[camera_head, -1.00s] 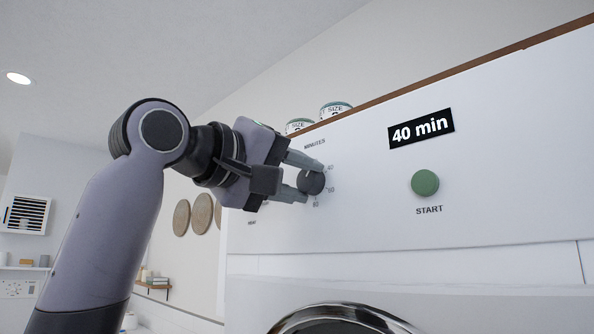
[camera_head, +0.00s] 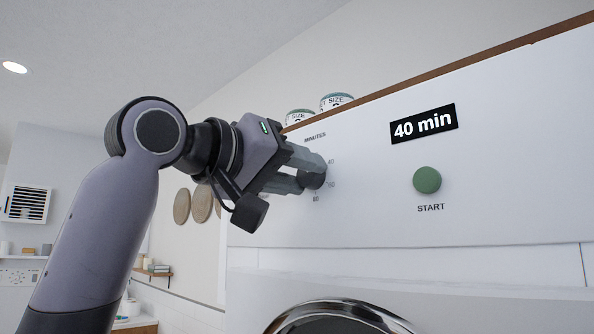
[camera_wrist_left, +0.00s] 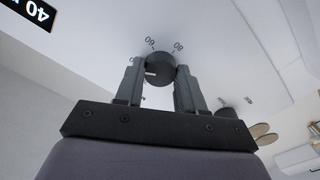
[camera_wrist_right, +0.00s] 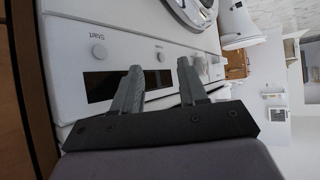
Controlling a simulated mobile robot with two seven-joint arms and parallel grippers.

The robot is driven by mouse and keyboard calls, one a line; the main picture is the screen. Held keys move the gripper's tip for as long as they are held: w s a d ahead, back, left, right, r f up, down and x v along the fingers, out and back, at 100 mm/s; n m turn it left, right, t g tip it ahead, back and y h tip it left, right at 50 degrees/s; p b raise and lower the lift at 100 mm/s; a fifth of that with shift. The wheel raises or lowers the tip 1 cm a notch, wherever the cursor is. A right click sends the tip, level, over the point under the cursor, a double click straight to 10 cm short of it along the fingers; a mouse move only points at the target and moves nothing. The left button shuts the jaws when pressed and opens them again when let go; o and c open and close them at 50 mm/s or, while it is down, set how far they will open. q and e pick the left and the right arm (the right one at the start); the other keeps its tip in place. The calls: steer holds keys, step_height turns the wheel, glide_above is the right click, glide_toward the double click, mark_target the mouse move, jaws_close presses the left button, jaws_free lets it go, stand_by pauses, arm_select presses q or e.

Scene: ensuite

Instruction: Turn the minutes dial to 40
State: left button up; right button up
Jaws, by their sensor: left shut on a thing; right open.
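The dark round minutes dial (camera_head: 314,178) is on the white appliance panel, under the word MINUTES. My left gripper (camera_head: 310,172) is shut on the dial, one finger on each side. In the left wrist view the dial (camera_wrist_left: 161,66) sits between the fingertips, and its white pointer mark faces the left finger. Numbers ring the dial, some hidden by the fingers. The black display (camera_head: 423,123) reads "40 min". My right gripper (camera_wrist_right: 160,68) shows only in the right wrist view, open and empty, with its fingers apart in front of a white machine.
A green START button (camera_head: 427,180) is right of the dial. Two tins (camera_head: 337,101) stand behind the panel's wooden top edge. A round chrome-rimmed door (camera_head: 338,312) is below. In the right wrist view, a white machine front (camera_wrist_right: 68,60) with a black panel lies close to my fingers.

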arm_select(q)
steer(key=o, duration=1)
steer(key=shift+o, duration=0.2)
steer(key=shift+s+a, duration=0.25)
steer(key=b+v, duration=0.2)
steer(key=v, duration=0.4)
steer(key=shift+s+a+b, duration=0.2)
steer(key=shift+b, duration=0.1)
